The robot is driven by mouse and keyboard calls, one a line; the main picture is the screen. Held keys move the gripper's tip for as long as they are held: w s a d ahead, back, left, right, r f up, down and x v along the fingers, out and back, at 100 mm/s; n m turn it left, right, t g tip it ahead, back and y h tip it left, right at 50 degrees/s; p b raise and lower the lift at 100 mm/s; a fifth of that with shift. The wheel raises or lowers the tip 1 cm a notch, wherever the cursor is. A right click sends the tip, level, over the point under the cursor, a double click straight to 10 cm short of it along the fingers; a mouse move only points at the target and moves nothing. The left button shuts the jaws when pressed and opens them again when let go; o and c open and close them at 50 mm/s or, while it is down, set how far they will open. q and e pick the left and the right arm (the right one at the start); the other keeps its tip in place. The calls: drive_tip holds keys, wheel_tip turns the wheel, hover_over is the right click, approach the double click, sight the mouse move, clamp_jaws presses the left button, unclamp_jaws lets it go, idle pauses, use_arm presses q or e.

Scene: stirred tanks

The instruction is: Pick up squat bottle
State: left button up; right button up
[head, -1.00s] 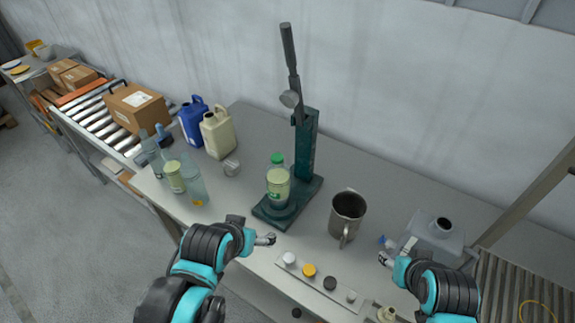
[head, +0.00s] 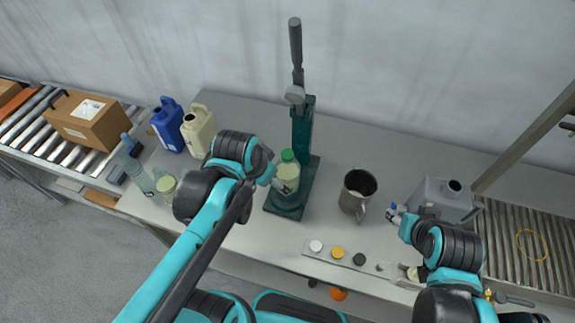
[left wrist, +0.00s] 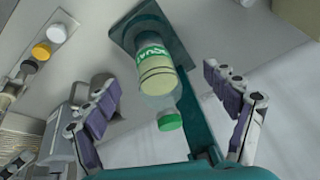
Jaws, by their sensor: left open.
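A clear squat bottle with a green cap and pale green-yellow label (head: 289,172) stands upright on the base of the dark green press (head: 303,135). My left gripper (head: 281,184) is at its left side and covers part of it in the head view. In the left wrist view the bottle (left wrist: 157,78) shows between the two spread fingers of my left gripper (left wrist: 160,82), with clear space on both sides. The fingers are open and hold nothing.
A metal mug (head: 356,190) stands right of the press. A strip with several caps (head: 345,256) lies in front. Blue (head: 167,126) and cream (head: 198,130) jugs stand at the back left. Other bottles, partly hidden by my left arm, stand at the left table edge.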

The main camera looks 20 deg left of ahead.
sight(287, 167)
use_arm(q)
drive_tip(key=w+r+m+g+p, duration=0.1)
drive_tip(key=w+m+p, duration=0.1)
drive_tip(key=p, duration=0.1)
drive_tip(key=w+d+r+m+g+p, duration=0.1)
drive_tip(key=w+m+p, duration=0.1)
drive_tip(key=m+p, duration=0.1)
drive_tip(key=w+r+m+g+p, duration=0.1)
drive_tip(key=w+r+m+p, duration=0.1)
drive_tip(key=m+p, duration=0.1)
drive_tip(key=shift+w+d+g+h, duration=0.1)
drive_tip(key=shift+d+g+h, duration=0.25)
drive_tip(key=shift+g+h, duration=0.05)
drive_tip(key=shift+w+f+m+p, duration=0.15)
drive_tip(key=shift+m+p, duration=0.15)
drive_tip(key=shift+p, duration=0.15)
drive_tip(key=shift+d+f, duration=0.1)
drive_tip(key=shift+f, duration=0.15)
drive_tip(key=f, duration=0.2)
drive_tip(key=d+f+b, duration=0.1)
drive_tip(key=f, duration=0.4)
drive_tip(key=shift+w+d+f+b, duration=0.15)
drive_tip(key=shift+d+f+b, duration=0.05)
drive_tip(key=shift+f+b, duration=0.1)
drive_tip(key=shift+r, duration=0.15)
drive_tip(key=c, duration=1.7)
